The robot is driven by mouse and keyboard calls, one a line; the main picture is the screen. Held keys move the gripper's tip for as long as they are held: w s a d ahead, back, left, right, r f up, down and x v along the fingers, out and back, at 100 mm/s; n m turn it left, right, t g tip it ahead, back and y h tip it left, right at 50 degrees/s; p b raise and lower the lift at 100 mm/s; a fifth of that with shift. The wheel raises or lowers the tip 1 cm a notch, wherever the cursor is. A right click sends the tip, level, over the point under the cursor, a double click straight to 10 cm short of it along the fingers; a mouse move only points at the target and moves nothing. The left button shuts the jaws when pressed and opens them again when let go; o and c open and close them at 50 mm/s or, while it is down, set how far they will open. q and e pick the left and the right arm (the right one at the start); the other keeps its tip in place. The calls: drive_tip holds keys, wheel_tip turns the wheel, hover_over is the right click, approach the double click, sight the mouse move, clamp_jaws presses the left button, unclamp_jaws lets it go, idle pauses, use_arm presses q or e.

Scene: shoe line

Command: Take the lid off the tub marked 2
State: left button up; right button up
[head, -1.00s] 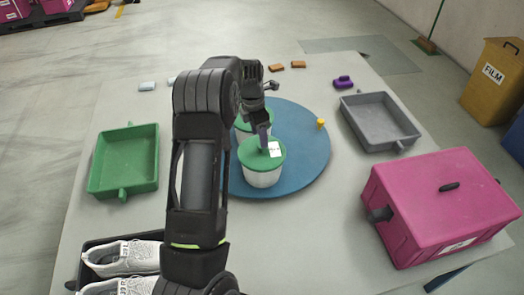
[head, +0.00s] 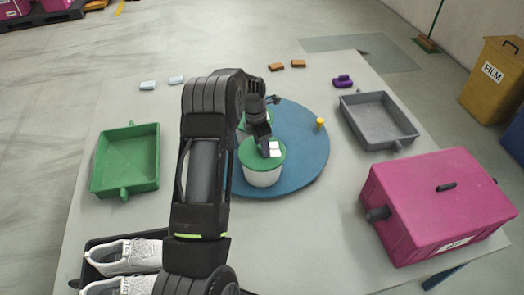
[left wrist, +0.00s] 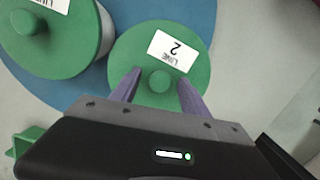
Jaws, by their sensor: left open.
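The tub marked 2 is white with a green lid (head: 256,157), and it stands upright on the blue round board (head: 307,168). In the left wrist view the lid (left wrist: 145,55) has a white label reading "LINE 2" and a round green knob. My left gripper (left wrist: 158,82) is open, with its two purple-grey fingers on either side of the knob. Whether the fingers touch it I cannot tell. In the head view my left gripper (head: 264,150) is right over the lid. A second green-lidded tub (left wrist: 62,38) stands beside it, partly hidden by my arm in the head view.
A green tray (head: 125,160) lies left and a grey tray (head: 380,121) right. A pink box (head: 440,205) stands at front right. A dark box with shoes (head: 125,257) is at front left. A yellow peg (head: 320,123) stands on the board.

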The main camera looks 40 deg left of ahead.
use_arm(q)
clamp_jaws()
idle(0.5)
drive_tip(key=shift+r, duration=0.15)
wheel_tip(320, 180, up, 10)
drive_tip(key=b, duration=0.2)
idle(0.3)
idle(0.5)
